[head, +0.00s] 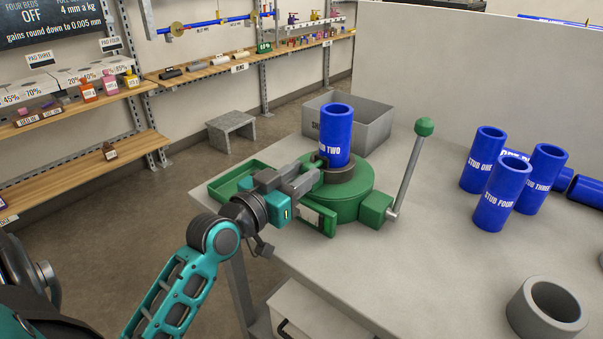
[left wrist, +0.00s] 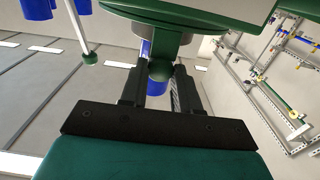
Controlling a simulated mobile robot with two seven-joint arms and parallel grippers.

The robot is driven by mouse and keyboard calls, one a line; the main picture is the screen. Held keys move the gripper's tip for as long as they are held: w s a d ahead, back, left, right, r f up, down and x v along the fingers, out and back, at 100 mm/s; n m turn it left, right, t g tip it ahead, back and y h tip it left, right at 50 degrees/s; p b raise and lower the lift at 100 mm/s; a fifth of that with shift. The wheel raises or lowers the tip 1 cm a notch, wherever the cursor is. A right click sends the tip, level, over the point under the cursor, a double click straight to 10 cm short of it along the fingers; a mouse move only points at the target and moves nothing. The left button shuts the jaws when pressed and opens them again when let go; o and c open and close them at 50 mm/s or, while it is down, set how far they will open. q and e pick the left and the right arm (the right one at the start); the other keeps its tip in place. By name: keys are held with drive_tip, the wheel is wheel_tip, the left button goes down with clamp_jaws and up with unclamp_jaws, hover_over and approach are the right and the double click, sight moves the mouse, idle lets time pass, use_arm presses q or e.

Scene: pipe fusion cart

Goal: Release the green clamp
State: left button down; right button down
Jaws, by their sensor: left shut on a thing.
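The green clamp (head: 345,196) is a round green base on the grey bench, with a dark collar on top. A blue pipe marked STUB TWO (head: 337,130) stands upright in it. The clamp's lever (head: 408,172) leans up to the right and ends in a green ball. My left gripper (head: 308,180) reaches the clamp from the left. In the left wrist view its fingers (left wrist: 158,88) are shut on a green knob-like part (left wrist: 159,68) under the clamp's round body; the contact is partly hidden. My right gripper is not in view.
Several blue stubs (head: 502,196) stand or lie on the bench's right side. A grey ring (head: 545,313) is at the front right. A grey bin (head: 371,128) is behind the clamp and a green tray (head: 233,181) to its left. The bench (head: 430,260) is clear in front.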

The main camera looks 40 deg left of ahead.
use_arm(q)
drive_tip(key=shift+s+f, duration=0.1)
drive_tip(key=shift+s, duration=0.7)
drive_tip(key=c, duration=0.8)
unclamp_jaws()
drive_tip(key=shift+s+a, duration=0.1)
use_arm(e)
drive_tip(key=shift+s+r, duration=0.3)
use_arm(q)
drive_tip(key=s+b, duration=0.1)
drive_tip(key=s, duration=1.2)
drive_tip(key=shift+a, duration=0.45)
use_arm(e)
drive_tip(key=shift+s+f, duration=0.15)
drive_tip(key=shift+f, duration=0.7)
